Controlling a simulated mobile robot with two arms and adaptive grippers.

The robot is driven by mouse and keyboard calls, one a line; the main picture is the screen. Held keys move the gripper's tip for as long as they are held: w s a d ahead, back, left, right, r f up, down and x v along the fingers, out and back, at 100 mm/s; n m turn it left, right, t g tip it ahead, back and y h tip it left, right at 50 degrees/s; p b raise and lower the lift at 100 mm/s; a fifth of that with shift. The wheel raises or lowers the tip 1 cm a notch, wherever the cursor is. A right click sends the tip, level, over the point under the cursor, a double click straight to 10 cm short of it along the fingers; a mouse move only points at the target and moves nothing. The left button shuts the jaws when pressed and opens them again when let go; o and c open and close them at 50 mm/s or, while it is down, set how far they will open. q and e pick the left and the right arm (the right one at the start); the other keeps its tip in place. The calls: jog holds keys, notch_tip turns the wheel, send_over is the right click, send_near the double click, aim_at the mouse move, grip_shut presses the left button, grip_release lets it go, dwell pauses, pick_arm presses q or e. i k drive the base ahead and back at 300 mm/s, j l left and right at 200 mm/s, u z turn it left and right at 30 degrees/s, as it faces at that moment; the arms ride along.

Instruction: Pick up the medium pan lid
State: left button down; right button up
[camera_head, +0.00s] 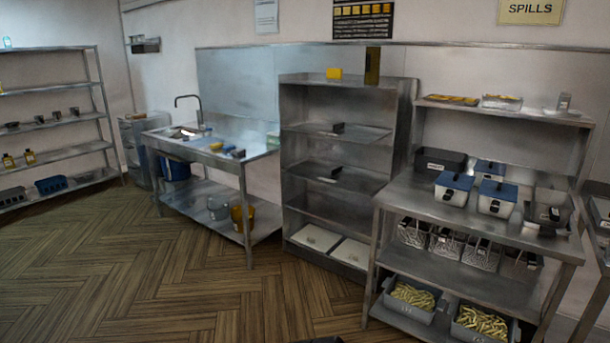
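I cannot single out the medium pan lid with certainty. On the tall steel rack (291,150), a dark handle-like piece (337,127) shows on the upper shelf and another (335,171) on the shelf below. Each seems to sit on a flat metal piece, which may be a lid; the edges are hard to make out. Blue-lidded containers (453,188) stand on the steel table at the right. Neither of my grippers can be made out; only a small dark shape shows at the bottom edge, too cropped to identify.
The steel worktable (400,198) at the right carries wire baskets (412,232) below and fries in grey tubs (410,300) at the bottom. A sink table (262,151) stands left of the rack. Shelving (75,151) lines the far left. The wooden floor (120,280) is clear.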

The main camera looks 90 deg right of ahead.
aim_at(362, 182)
jog(key=z, duration=3)
